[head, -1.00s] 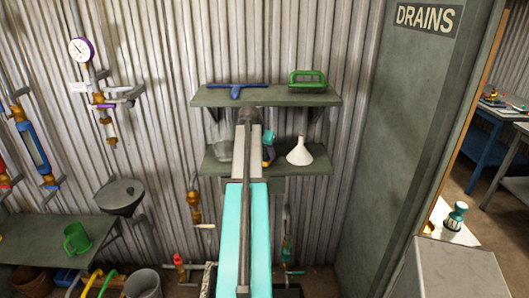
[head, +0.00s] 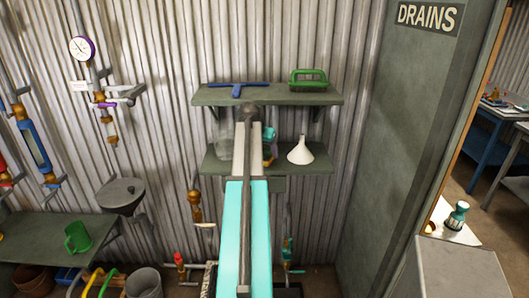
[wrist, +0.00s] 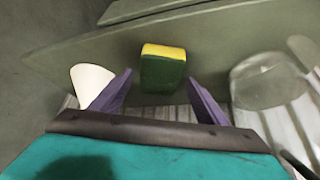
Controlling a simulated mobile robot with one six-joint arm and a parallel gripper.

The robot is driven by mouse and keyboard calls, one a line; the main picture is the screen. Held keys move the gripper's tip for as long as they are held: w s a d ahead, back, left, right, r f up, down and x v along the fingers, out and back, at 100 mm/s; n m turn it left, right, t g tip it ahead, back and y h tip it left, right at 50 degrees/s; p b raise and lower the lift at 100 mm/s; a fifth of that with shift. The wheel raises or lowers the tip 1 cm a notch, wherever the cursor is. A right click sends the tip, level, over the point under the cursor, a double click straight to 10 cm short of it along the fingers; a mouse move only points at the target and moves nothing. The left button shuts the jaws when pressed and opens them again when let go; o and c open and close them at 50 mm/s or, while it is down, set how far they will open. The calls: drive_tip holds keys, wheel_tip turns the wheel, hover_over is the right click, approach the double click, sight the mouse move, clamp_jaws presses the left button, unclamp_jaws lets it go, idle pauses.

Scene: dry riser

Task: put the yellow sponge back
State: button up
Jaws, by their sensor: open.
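The yellow sponge (wrist: 162,68) shows in the wrist view as a block with a yellow face and a dark green face. It appears to be at the grey-green lower shelf (wrist: 215,40), between and slightly beyond my fingertips. My gripper (wrist: 160,88) has two purple fingers spread apart, one on each side of the sponge, with a visible gap to both. In the head view my arm hides most of this spot. Only a small coloured part of my gripper (head: 270,147) shows beside the arm, and the sponge is hard to make out there.
A white funnel (head: 300,151) stands right of my gripper on the lower shelf (head: 322,166). A clear vessel (head: 224,148) stands left. The upper shelf (head: 273,97) above holds a blue squeegee (head: 237,88) and a green-handled brush (head: 308,80).

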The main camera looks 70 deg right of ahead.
drive_tip(key=b+v, duration=0.2)
drive_tip(key=v, duration=0.9)
idle(0.6)
drive_tip(key=shift+s, duration=0.15)
